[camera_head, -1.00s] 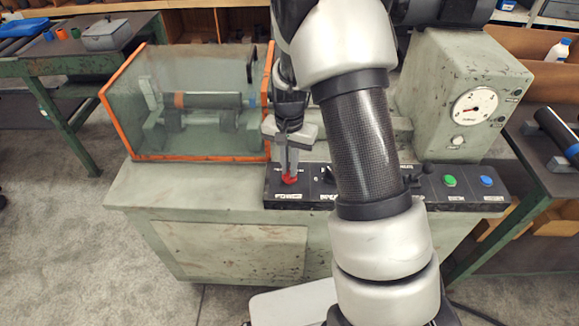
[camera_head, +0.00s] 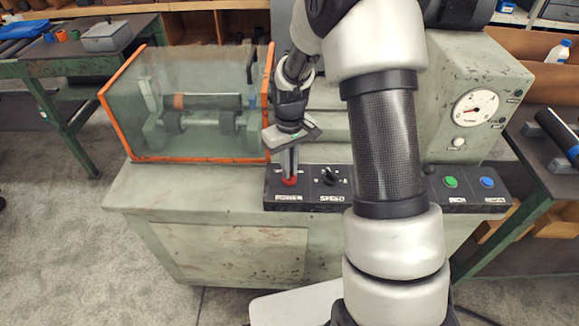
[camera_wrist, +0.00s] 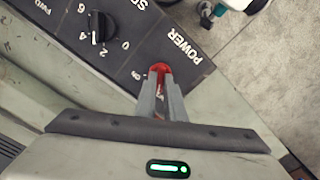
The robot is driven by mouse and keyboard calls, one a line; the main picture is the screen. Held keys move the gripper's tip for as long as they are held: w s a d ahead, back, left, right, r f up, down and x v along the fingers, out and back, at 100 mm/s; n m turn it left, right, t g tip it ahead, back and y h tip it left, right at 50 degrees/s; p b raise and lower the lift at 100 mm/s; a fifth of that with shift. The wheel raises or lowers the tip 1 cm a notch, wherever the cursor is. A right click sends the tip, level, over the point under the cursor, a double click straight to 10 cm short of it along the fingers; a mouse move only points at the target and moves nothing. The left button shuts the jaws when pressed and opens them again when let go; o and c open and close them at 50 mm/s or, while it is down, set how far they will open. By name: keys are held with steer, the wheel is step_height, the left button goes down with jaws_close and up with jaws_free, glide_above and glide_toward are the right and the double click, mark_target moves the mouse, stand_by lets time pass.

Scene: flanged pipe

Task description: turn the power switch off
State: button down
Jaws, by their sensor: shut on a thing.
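The red power switch (camera_head: 289,181) sits at the left end of the black control panel (camera_head: 400,201), above the POWER label. My gripper (camera_head: 289,174) reaches down to it from above, with its fingers closed on the red knob. In the wrist view the fingers of my gripper (camera_wrist: 162,90) are close together, with the red power switch (camera_wrist: 160,69) between their tips. The fingers hide part of the switch and its markings, so I cannot tell its setting.
The black SPEED knob (camera_head: 329,177) is just right of the power switch. Green (camera_head: 450,182) and blue (camera_head: 487,182) buttons sit at the panel's right end. An orange-edged clear guard (camera_head: 195,110) stands to the left, and a gauge box (camera_head: 478,75) at the right.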

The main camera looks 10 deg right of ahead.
steer(key=shift+n, duration=1)
steer(key=c, duration=1.8)
jaws_free()
steer(key=shift+c, duration=0.2)
steer(key=shift+r, duration=0.1)
step_height(320, 180, up, 17)
steer(key=p, duration=0.2)
steer(key=shift+r, duration=0.15)
